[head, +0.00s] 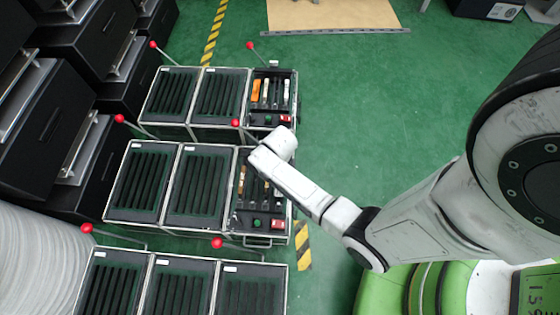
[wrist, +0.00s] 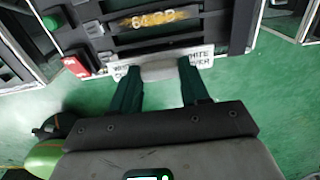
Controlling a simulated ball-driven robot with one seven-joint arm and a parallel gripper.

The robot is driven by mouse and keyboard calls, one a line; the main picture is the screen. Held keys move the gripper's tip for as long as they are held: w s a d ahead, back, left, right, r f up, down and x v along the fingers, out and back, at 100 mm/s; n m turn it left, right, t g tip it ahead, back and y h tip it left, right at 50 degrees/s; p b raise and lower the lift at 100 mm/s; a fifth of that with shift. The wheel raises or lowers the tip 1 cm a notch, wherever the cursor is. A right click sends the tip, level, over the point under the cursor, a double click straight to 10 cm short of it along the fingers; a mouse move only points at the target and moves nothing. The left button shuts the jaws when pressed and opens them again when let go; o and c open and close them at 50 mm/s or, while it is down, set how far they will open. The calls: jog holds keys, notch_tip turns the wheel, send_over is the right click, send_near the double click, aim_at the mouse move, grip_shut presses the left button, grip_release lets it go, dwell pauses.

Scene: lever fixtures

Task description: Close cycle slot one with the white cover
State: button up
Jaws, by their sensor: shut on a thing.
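My gripper (wrist: 160,68) is shut on the white cover (wrist: 203,57), with one dark green finger at each end of its raised middle grip. The cover is a pale bar with "WHITE COVER" lettering at its ends, seen in the wrist view. It lies across the near side of the slot panel (wrist: 228,30); I cannot tell whether it rests in a slot or just above. In the head view my gripper is over the middle fixture's panel (head: 240,222), and my white wrist hides part of it and the cover. Which slot is slot one cannot be read.
A worn yellow cover (wrist: 160,17) lies beyond on the panel. A red switch (wrist: 75,65) and green button (wrist: 50,22) are at its left. Red-knobbed levers (head: 217,243) stick up around the fixtures. The green floor (head: 360,110) at right is clear.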

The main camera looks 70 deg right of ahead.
jog(key=shift+f+b, duration=0.7)
jog(key=shift+f, duration=0.55)
jog(key=shift+p, duration=0.7)
dwell(0.8)
jog(key=shift+f+b, duration=0.9)
jog(key=shift+f, duration=0.3)
jog(key=o, duration=1.1)
jog(key=shift+r, duration=0.15)
notch_tip(320, 180, up, 11)
jog(key=p, duration=0.5)
jog(key=shift+f, duration=0.2)
